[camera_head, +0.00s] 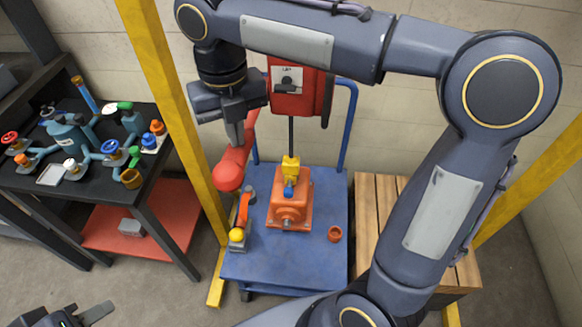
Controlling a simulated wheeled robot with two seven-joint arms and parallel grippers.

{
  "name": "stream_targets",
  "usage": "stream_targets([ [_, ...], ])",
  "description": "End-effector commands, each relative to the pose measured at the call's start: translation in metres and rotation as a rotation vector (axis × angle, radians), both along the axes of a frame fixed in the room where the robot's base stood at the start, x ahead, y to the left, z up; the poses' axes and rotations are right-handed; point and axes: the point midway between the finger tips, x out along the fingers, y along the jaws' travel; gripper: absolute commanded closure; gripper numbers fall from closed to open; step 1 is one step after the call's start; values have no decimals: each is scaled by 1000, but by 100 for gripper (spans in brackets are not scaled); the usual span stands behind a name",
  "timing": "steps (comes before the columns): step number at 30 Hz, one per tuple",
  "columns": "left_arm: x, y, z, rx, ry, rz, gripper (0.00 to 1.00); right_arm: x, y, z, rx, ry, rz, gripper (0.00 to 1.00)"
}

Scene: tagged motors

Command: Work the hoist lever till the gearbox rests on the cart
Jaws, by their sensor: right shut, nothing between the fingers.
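The red hoist (296,97) hangs at the back centre, with a label on its front. Its red lever (236,160) slopes down left to a round red knob. A dark line runs down to a yellow hook block (291,166) above the orange gearbox (290,205). The gearbox is over the blue cart (310,262); I cannot tell whether it touches the deck. My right gripper (236,143) is shut and empty, pointing down at the lever; contact is unclear. My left gripper (92,312) is at the bottom left edge, partly cut off, its fingers apart and empty.
An orange handle with a yellow knob (237,235) and a small red cup (335,233) are on the cart. Yellow posts (165,90) frame the hoist. A dark bench (150,178) with several valves stands left. A wooden pallet (368,215) lies right, partly behind my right arm.

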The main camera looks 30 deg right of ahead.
Motion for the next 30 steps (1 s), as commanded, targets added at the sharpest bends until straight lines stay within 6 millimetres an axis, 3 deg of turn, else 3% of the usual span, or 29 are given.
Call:
stream_targets([
  [16, 0, 0, -29, 0, 0, 0, 64, -6, 4, -41, -1, 1, -1, 100],
  [30, 0, 0, -31, 0, 0, 0, 64, -7, 4, -45, -1, 2, 0, 100],
])
